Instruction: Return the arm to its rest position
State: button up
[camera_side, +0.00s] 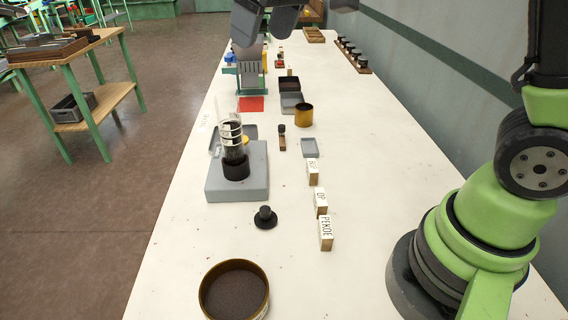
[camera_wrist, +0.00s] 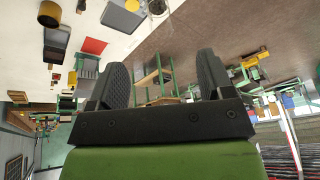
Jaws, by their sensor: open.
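My gripper (camera_wrist: 160,78) shows in the wrist view with its two dark ridged fingers wide apart. Nothing is held between them; the floor and a distant green-legged stand show through the gap. The gripper is raised clear of the bench and points out over the room. In the side view my green and black arm rises at the right and leaves the picture. Dark grey shapes at the top edge there may be my gripper; I cannot tell its pose from them.
The white bench (camera_side: 370,130) holds a grey block (camera_side: 218,186) with a clear ringed cylinder (camera_side: 230,132), a round sieve pan (camera_side: 234,291), a black knob (camera_side: 265,217), several label blocks, including PEKOE (camera_side: 326,233), and a brass cup (camera_side: 303,115). A wall runs along the right.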

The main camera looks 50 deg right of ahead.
jog(key=s+d+m+t, duration=0.1)
jog(key=s+m+t, duration=0.2)
jog(key=s, duration=1.6)
jog(key=shift+s+d+f+m+y, duration=0.15)
jog(key=shift+s+f+m+y, duration=0.2)
jog(key=shift+m, duration=0.75)
